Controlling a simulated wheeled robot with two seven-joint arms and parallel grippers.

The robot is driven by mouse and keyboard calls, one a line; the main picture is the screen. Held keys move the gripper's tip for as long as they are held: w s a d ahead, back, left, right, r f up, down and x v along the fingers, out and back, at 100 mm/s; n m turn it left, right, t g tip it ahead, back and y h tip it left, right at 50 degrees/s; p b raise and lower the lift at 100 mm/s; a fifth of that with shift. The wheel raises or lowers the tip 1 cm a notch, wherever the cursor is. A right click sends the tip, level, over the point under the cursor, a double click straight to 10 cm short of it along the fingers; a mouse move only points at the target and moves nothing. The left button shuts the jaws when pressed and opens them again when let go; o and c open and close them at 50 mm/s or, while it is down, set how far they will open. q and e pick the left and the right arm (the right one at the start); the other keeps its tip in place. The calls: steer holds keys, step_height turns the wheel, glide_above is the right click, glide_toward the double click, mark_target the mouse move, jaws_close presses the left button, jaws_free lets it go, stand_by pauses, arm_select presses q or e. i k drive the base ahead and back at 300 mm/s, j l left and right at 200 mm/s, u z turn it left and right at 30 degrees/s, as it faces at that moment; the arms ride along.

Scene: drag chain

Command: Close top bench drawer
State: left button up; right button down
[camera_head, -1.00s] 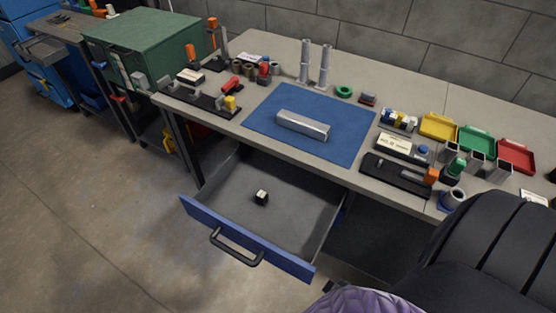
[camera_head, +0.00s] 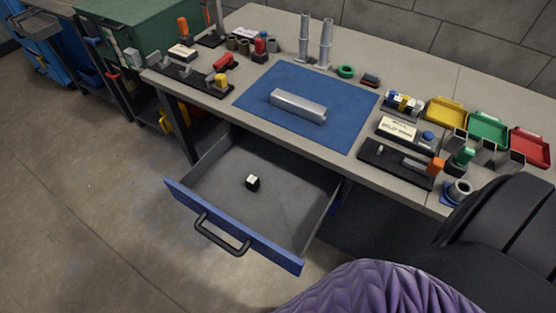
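The top bench drawer (camera_head: 235,225) is pulled well out from under the workbench (camera_head: 255,130). It has a blue front panel with a dark bar handle (camera_head: 222,235) and a grey inside. A small black and white block (camera_head: 252,183) lies on the drawer floor. Neither of my grippers shows in the head view, and nothing visible touches the drawer or its handle.
A blue mat (camera_head: 310,100) with a silver metal bar (camera_head: 298,105) lies on the bench. Yellow, green and red trays (camera_head: 487,128) stand at the right. A green cabinet (camera_head: 138,33) is at the left. The floor before the drawer is clear. Large black and purple shapes fill the lower right.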

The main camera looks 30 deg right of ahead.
mark_target(279, 221)
steer(key=k+z, duration=0.3)
steer(key=k, duration=0.15)
steer(key=k+l+z, duration=0.25)
steer(key=k, duration=0.15)
steer(key=k+l+z, duration=0.15)
steer(key=k+z, duration=0.15)
steer(key=k, duration=0.15)
